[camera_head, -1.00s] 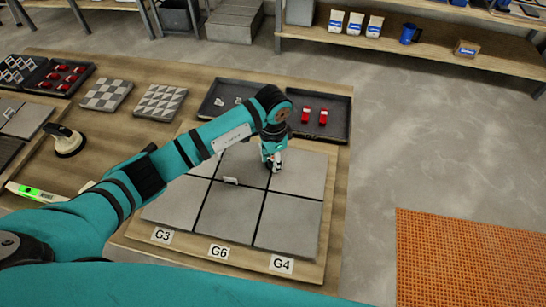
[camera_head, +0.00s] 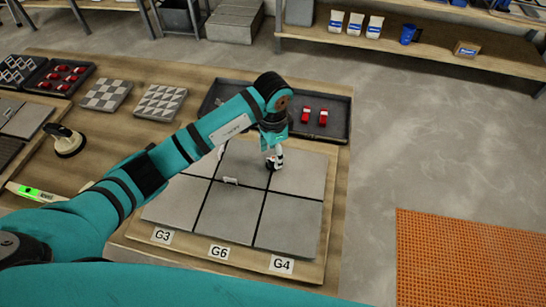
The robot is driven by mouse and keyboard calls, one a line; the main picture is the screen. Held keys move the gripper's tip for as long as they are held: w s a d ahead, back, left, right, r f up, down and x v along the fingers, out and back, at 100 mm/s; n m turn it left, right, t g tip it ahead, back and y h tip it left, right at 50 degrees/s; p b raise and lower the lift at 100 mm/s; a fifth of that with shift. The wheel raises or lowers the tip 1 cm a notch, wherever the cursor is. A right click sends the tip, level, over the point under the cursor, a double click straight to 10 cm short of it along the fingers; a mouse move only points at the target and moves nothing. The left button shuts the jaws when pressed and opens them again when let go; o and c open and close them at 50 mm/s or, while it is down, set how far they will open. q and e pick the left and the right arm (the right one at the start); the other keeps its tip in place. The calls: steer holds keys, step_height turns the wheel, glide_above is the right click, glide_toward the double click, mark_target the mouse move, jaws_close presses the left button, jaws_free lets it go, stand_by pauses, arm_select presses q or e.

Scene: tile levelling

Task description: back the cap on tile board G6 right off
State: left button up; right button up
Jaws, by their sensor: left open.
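The tile board (camera_head: 325,240) holds grey tiles in two rows with dark joints. Labels G3 (camera_head: 162,236), G6 (camera_head: 218,252) and G4 (camera_head: 281,265) stand along its front edge. A small white clip (camera_head: 231,181) stands at the joint between the front and back tiles of the middle column, with no red cap visible on it. My left gripper (camera_head: 274,163) is open and points down over the joint between the middle and right back tiles. Its fingers hide what is under them, so I cannot make out a cap there. My right gripper is not in view.
Behind the board, a dark tray (camera_head: 342,122) holds two red caps (camera_head: 314,116). To the left are patterned tile samples (camera_head: 160,101), a suction cup (camera_head: 67,141), a green level (camera_head: 35,192) and a tray of red caps (camera_head: 65,76).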

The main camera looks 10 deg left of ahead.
arm_select(q)
step_height(320, 180, up, 4)
steer(key=shift+r, duration=0.1)
stand_by(0.6)
